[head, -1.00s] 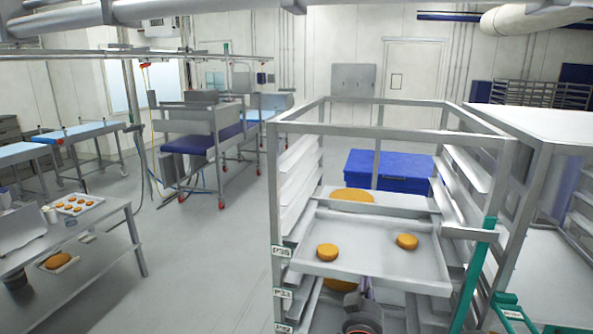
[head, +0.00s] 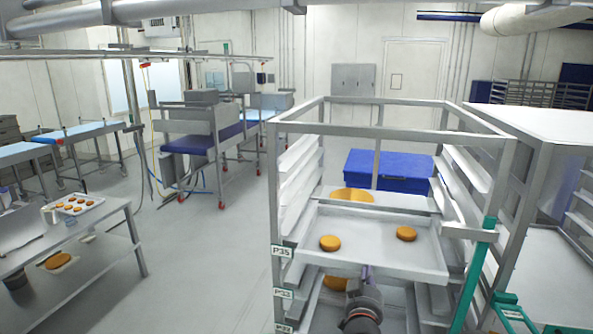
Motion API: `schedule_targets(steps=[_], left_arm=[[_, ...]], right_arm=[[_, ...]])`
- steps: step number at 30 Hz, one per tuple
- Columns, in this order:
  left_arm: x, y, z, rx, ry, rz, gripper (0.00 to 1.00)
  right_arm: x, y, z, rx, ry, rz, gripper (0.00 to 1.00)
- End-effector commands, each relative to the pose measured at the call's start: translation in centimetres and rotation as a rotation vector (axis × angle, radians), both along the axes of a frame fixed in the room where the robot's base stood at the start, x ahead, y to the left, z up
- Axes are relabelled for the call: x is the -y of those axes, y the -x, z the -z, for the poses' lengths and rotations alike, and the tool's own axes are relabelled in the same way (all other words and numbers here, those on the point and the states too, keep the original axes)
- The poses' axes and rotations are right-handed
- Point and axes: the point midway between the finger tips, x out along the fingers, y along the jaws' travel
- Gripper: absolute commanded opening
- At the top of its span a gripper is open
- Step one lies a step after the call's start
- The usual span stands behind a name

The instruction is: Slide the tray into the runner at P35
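The tray (head: 375,256) is a pale metal sheet with a low rim, carrying two round orange-brown rounds (head: 330,243) (head: 406,234). It lies nearly level inside the rack, at the height of the P35 label (head: 282,251) on the left front post. Its front edge is close to the front posts. My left gripper (head: 366,271) is at the middle of the tray's front edge, with its wrist below. The rim and the wrist hide its fingertips, so I cannot tell whether they grip or only touch. My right gripper is not in view.
The open rack (head: 276,190) has more runners below, and a larger orange round (head: 352,195) shows behind the tray. A green upright (head: 478,265) stands at the right front post. A steel table (head: 110,225) is at left; the floor between (head: 210,260) is clear.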

Motion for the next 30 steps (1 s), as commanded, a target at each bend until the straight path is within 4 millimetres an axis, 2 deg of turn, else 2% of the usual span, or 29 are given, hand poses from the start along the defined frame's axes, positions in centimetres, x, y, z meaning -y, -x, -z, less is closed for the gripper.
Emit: schedule_targets(steps=[26, 30], left_arm=[[1.0, -3.6, 0.0, 0.0, 0.0, 0.0, 0.0], [1.0, -3.2, -0.1, 0.0, 0.0, 0.0, 0.0]], right_arm=[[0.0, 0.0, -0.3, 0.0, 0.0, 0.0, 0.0], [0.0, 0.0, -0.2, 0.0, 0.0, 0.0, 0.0]])
